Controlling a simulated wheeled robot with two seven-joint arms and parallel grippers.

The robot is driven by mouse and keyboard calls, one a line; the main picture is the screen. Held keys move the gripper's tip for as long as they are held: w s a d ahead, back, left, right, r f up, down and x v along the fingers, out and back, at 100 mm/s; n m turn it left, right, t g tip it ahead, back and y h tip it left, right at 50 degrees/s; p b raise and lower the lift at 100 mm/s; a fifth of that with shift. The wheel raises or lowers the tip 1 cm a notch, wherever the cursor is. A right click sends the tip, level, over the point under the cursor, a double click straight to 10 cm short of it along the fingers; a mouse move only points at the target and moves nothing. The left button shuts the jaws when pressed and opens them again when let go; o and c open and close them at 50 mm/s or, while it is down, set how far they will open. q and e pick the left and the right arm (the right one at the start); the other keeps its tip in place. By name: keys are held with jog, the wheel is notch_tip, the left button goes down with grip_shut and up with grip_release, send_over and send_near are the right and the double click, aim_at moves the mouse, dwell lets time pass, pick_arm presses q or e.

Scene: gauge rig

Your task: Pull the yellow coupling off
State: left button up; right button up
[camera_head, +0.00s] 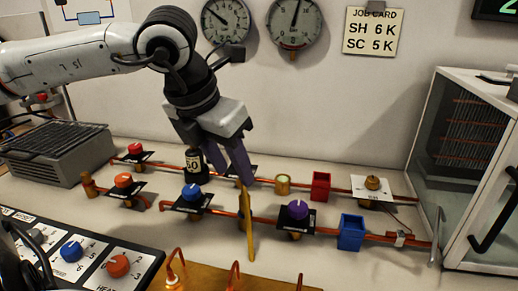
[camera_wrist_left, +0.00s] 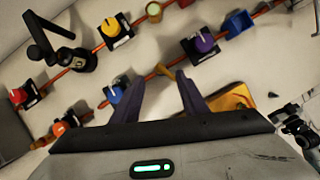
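A slim yellow piece (camera_head: 248,225), which I take to be the yellow coupling, stands across the lower copper pipe in the head view. My left gripper (camera_head: 238,178) points down at its upper end, with dark purple fingers. In the left wrist view the fingers of my left gripper (camera_wrist_left: 157,80) are apart. A small tan-yellow piece (camera_wrist_left: 163,71) shows on the pipe between and just beyond the tips. I cannot tell whether a finger touches it.
A glass-fronted cabinet (camera_head: 465,140) stands right.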

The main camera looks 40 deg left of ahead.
aim_at(242, 194)
pick_arm(q)
jog(key=x, duration=0.8)
jog(key=shift+s+f, duration=0.1)
jog(key=shift+f, duration=0.25)
jog(key=shift+w+f+b, duration=0.3)
jog(key=shift+w+f, duration=0.05)
jog(key=shift+f, duration=0.3)
grip_shut()
